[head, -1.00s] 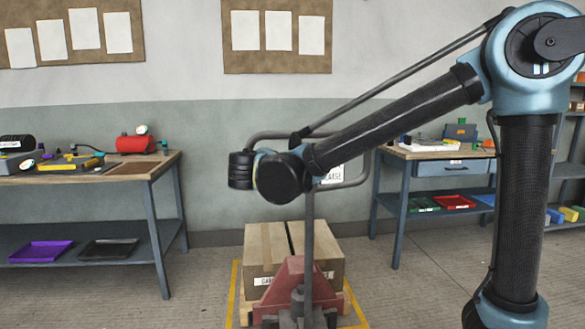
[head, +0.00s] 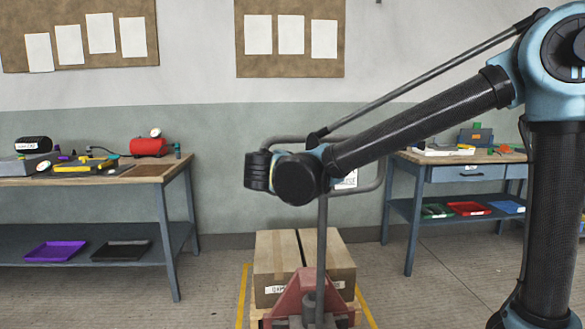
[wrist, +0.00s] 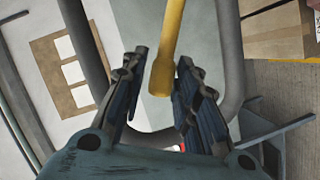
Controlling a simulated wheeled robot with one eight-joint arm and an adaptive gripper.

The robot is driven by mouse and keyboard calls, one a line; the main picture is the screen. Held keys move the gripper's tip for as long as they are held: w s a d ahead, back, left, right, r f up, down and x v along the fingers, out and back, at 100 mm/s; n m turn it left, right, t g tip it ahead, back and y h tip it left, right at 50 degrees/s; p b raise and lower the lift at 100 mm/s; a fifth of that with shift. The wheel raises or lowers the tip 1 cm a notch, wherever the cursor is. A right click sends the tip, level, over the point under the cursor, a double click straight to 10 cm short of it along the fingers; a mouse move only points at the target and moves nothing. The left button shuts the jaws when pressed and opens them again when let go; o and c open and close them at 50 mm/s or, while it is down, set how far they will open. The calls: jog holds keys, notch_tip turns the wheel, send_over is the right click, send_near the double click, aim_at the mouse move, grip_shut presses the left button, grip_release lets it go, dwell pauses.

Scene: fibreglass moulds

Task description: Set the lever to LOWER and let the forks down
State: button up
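A red pallet jack (head: 296,293) stands ahead in the head view, with a grey upright and a looped handle (head: 372,184). A yellow lever (wrist: 168,45) shows in the wrist view, its end between the two fingers of my gripper (wrist: 161,63). The fingers are apart, with a gap visible on each side of the lever; I cannot tell whether they touch it. The grey handle loop (wrist: 232,65) passes behind them. In the head view my arm's end hides the lever and gripper. The forks are hidden under the load.
Cardboard boxes (head: 275,262) sit on the jack, inside yellow floor lines (head: 242,297). A workbench (head: 160,172) stands at the left and another (head: 417,202) at the right. A white sign (head: 346,181) on the handle is partly covered by my arm.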

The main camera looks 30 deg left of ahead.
jog(key=v, duration=1.2)
jog(key=shift+w+f, duration=0.1)
jog(key=shift+f, duration=0.05)
